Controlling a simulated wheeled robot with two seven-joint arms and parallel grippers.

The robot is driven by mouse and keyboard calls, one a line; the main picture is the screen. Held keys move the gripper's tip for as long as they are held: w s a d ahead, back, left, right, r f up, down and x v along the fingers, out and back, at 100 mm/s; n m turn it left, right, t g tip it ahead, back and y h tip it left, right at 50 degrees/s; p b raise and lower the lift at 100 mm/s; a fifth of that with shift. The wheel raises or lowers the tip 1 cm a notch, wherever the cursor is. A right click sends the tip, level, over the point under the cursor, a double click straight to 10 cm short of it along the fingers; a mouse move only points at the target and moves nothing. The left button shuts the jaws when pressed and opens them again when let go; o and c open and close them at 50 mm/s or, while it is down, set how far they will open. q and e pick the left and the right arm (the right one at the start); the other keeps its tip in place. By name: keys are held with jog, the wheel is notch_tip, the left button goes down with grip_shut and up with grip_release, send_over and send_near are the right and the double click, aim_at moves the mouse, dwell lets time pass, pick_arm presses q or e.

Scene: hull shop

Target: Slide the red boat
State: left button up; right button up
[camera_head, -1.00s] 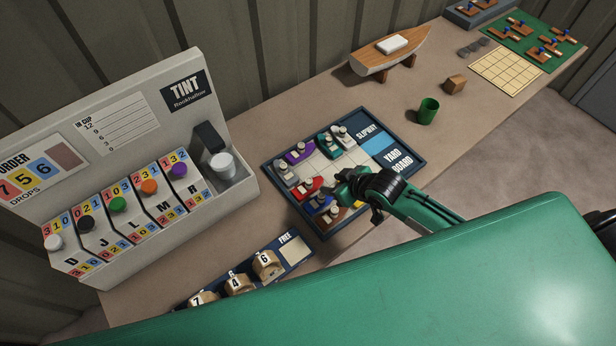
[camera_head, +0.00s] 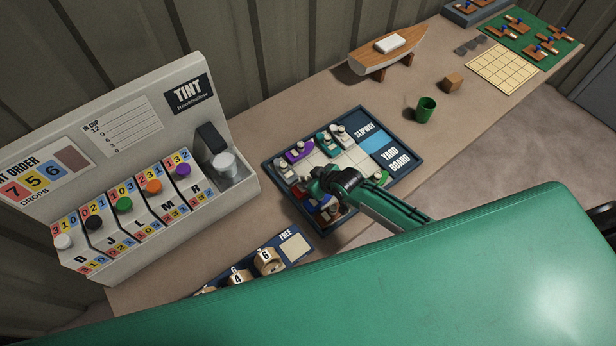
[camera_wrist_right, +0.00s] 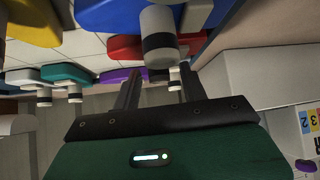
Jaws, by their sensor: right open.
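The yard board (camera_head: 404,186) is a dark-framed tray of toy boats on the bench. The red boat (camera_head: 302,196) lies in its lower left part, partly hidden by my right gripper (camera_head: 322,186). In the right wrist view the red boat (camera_wrist_right: 122,48) shows beyond the blue boat (camera_wrist_right: 108,16). My right gripper (camera_wrist_right: 158,76) is open, its two fingers apart on either side of a white, black-banded funnel. I cannot tell whether either finger touches it. My left gripper is not in view.
A purple boat (camera_head: 299,150) and a teal boat (camera_head: 326,142) stand on the board, with pale bare cells between. The tint machine (camera_head: 130,135) stands left. A green cup (camera_head: 426,109), wooden block (camera_head: 453,83) and model hull (camera_head: 370,63) are to the right and behind.

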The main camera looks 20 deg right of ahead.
jog(key=shift+w+a+f, duration=0.2)
jog(key=shift+w+f, duration=0.15)
jog(key=shift+f, duration=0.05)
jog(key=shift+c, duration=0.2)
